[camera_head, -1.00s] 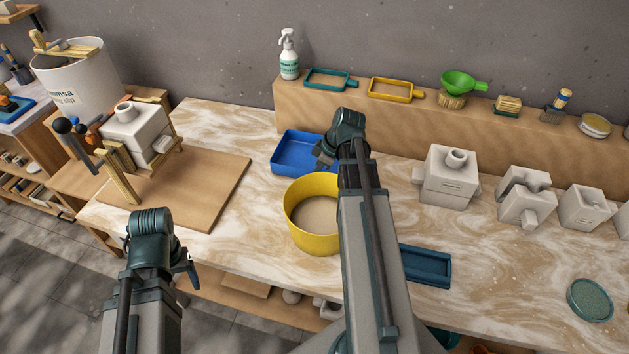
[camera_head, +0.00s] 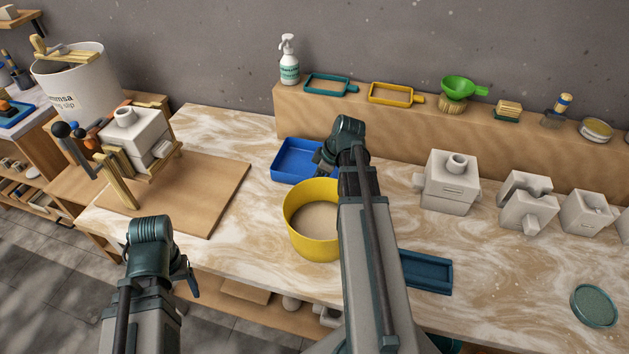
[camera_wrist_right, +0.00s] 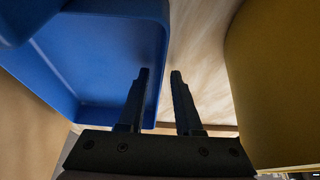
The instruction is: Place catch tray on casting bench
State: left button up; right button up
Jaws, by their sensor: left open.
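The blue catch tray (camera_head: 292,166) lies flat on the marbled bench (camera_head: 235,125), left of centre in the head view. In the right wrist view the tray (camera_wrist_right: 85,70) fills the left side. My right gripper (camera_head: 325,160) is at the tray's right edge. Its fingers (camera_wrist_right: 159,72) are apart, one over the inside of the tray and one outside, with the tray's wall between them. No clear grip on the wall shows. My left gripper (camera_head: 190,283) is open and empty, low at the left, in front of the bench.
A yellow tub (camera_head: 314,235) stands close beside my right gripper. A wooden board (camera_head: 200,200) lies at the left, with a white mould (camera_head: 135,135) by it. A dark blue tray (camera_head: 428,272) lies to the right. White moulds (camera_head: 450,180) stand further right. A wooden shelf (camera_head: 350,125) runs along the back.

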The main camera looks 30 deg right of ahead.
jog(key=p+v, duration=1)
jog(key=v, duration=0.1)
jog(key=shift+w+r, duration=0.1)
jog(key=shift+r, duration=0.05)
pick_arm(q)
notch_tip(320, 180, up, 11)
jog(key=p, duration=0.1)
jog(key=shift+r, duration=0.15)
pick_arm(e)
jog(key=shift+s+d+r, duration=0.2)
jog(key=shift+s+r, duration=0.05)
jog(key=shift+r, duration=0.2)
